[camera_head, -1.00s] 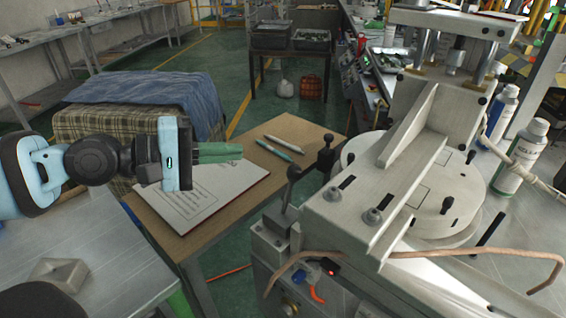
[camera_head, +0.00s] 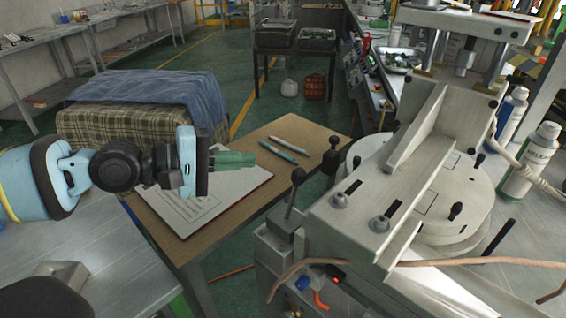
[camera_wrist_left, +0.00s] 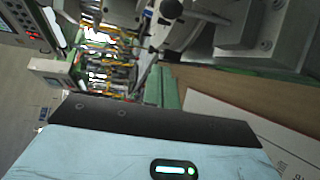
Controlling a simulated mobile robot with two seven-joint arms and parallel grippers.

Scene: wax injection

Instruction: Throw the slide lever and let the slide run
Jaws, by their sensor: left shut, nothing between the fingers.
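A short lever with a black ball knob (camera_head: 297,175) stands on a small block at the near left corner of the pale metal machine (camera_head: 350,215), its rod leaning slightly. A second black knob (camera_head: 333,143) shows just behind it. I cannot tell from markings which is the slide lever. My left gripper (camera_head: 250,158) has green fingers, shut and empty, pointing right above the wooden table, apart from and to the left of both knobs. In the left wrist view the green fingers (camera_wrist_left: 162,88) show together, with grey machine parts beyond. My right gripper is not in view.
The machine has a round plate (camera_head: 455,195) and an upright rib. White bottles (camera_head: 530,155) stand at right. A copper-coloured tube (camera_head: 430,262) crosses the machine's front.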

